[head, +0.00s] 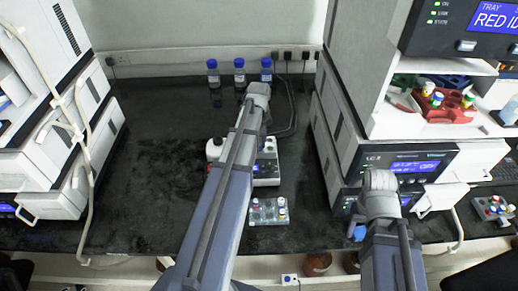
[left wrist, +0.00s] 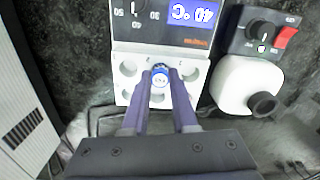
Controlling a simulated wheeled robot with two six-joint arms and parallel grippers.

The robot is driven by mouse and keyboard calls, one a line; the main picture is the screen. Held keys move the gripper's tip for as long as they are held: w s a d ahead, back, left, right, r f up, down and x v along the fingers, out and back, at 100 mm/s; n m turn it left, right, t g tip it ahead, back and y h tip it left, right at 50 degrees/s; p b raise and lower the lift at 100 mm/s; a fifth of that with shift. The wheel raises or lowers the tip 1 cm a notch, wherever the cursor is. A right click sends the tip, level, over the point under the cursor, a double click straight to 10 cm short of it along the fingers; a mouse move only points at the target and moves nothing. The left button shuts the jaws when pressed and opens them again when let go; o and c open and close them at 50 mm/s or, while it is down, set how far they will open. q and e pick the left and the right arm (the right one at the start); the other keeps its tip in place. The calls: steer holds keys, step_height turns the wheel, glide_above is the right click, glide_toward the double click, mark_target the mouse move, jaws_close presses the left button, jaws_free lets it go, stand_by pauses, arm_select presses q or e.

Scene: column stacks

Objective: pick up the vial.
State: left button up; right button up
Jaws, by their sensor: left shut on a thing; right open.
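The vial (left wrist: 160,72) has a blue and white cap and shows between my left fingertips in the left wrist view. My left gripper (left wrist: 161,78) is shut on it, one finger on each side. The vial is over the white block with round wells (left wrist: 126,92) of the heater; I cannot tell whether its lower end is still in a well. In the head view my left arm covers the vial and much of the heater (head: 268,170). My right gripper (head: 357,230) is open, low near the front edge at the right, partly hidden by my arm.
A clear rack (head: 268,212) with several vials stands near the front edge. Blue-capped bottles (head: 239,72) stand at the back. Instrument stacks (head: 75,120) flank the bench; a red rack (head: 445,107) sits on the right one. The left bench top (head: 150,170) is clear.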

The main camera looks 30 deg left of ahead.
arm_select(q)
jaws_close()
